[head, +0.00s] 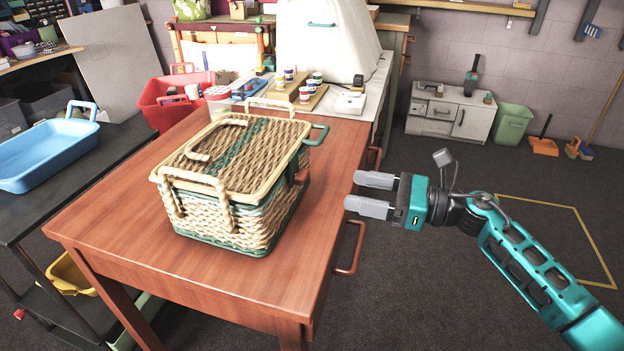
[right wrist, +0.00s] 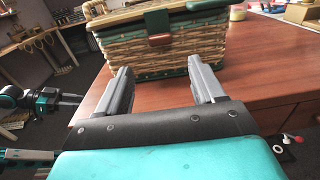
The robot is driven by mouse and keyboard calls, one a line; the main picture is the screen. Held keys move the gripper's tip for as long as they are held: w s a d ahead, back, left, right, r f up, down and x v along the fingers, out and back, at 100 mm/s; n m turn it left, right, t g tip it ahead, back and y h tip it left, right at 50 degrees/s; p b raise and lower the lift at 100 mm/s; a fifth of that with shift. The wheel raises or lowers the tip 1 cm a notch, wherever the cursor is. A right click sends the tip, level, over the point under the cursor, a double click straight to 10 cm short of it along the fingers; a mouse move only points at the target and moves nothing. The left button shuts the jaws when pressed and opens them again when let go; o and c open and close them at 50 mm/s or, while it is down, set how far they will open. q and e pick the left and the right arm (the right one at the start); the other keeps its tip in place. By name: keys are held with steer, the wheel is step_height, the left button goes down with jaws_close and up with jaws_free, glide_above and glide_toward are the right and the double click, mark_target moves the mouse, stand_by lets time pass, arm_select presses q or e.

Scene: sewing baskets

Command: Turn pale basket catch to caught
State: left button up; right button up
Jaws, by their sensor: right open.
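The pale basket (head: 235,185) is woven wicker with green stripes and a lid that lies down on it. It stands on the wooden table, and also shows in the right wrist view (right wrist: 120,55). Its catch (head: 302,176) is a small red-brown tab on the right side. In the right wrist view the catch (right wrist: 159,40) sits below a green plate at the lid's rim; whether it grips is unclear. My right gripper (head: 352,190) is open and empty, right of the basket and apart from it. Its fingers (right wrist: 157,68) point at the catch side. My left gripper (right wrist: 70,99) shows small at the left.
The wooden table (head: 200,275) has bare room before the basket and a red handle (head: 352,250) on its right side. Paint jars (head: 304,95) and a red bin (head: 175,100) stand behind. A blue tray (head: 45,155) is at the left.

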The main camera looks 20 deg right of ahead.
mark_target(307, 179)
steer(key=x, duration=0.9)
steer(key=shift+w+a, duration=0.2)
steer(key=shift+c, duration=0.2)
steer(key=c, duration=1)
